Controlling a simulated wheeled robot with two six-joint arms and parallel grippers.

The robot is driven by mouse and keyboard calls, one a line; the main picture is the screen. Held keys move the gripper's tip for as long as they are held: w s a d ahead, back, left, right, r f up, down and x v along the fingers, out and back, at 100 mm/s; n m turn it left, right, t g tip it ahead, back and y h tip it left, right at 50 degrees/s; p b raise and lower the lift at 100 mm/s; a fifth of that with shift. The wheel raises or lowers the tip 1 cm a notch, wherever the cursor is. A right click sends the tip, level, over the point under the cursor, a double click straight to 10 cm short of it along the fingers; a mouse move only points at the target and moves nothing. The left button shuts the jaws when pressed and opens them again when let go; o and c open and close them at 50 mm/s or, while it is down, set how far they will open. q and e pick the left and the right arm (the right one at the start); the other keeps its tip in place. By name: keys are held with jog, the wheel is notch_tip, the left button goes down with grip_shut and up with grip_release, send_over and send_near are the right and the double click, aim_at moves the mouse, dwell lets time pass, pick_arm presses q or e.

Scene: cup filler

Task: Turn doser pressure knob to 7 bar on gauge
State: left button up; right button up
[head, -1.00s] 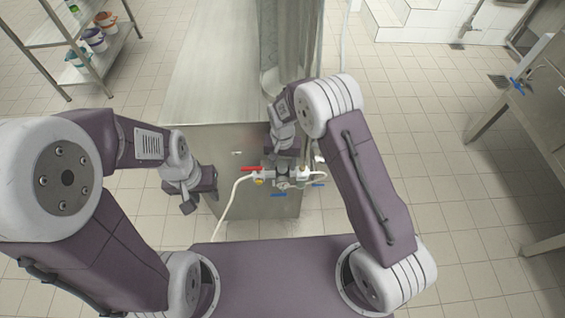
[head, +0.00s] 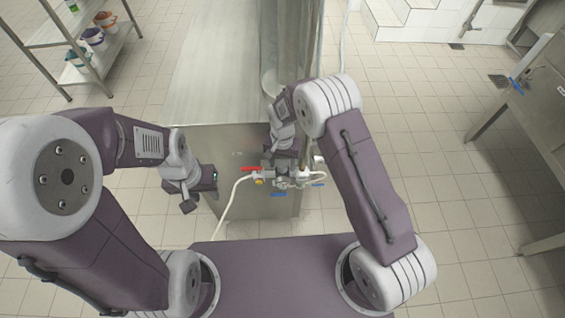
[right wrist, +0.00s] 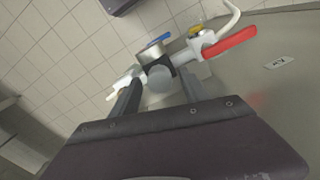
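The doser's valve assembly (head: 283,180) is fixed to the front of a steel cabinet, with a red lever (head: 251,169) on its left. In the right wrist view, a round grey knob (right wrist: 160,79) sits on the regulator body (right wrist: 155,59) between the fingers of my right gripper (right wrist: 158,92). The fingers are apart, with a visible gap on each side of the knob. In the head view, my right wrist covers part of the assembly. The gauge dial and its reading cannot be made out. My left gripper (head: 189,206) hangs left of the cabinet, away from the valve; its opening is unclear.
The steel cabinet (head: 240,205) stands in front of me. A white hose (head: 231,199) runs down from the valve. Blue handles (head: 279,195) sit low at the assembly. A shelf with buckets (head: 92,37) is back left and a steel table (head: 545,110) is at right.

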aim_at(283, 164)
notch_tip(283, 164, up, 9)
jog(key=shift+r, duration=0.1)
dwell(0.5)
dwell(0.3)
jog(key=s+d+r+n+t, duration=0.1)
jog(key=s+d+r+n, duration=0.2)
jog(key=s+d, duration=1.1)
notch_tip(283, 164, up, 2)
jog(key=s, duration=0.2)
jog(key=shift+s+d, duration=0.15)
jog(key=shift+s, duration=0.25)
jog(key=shift+d, duration=0.1)
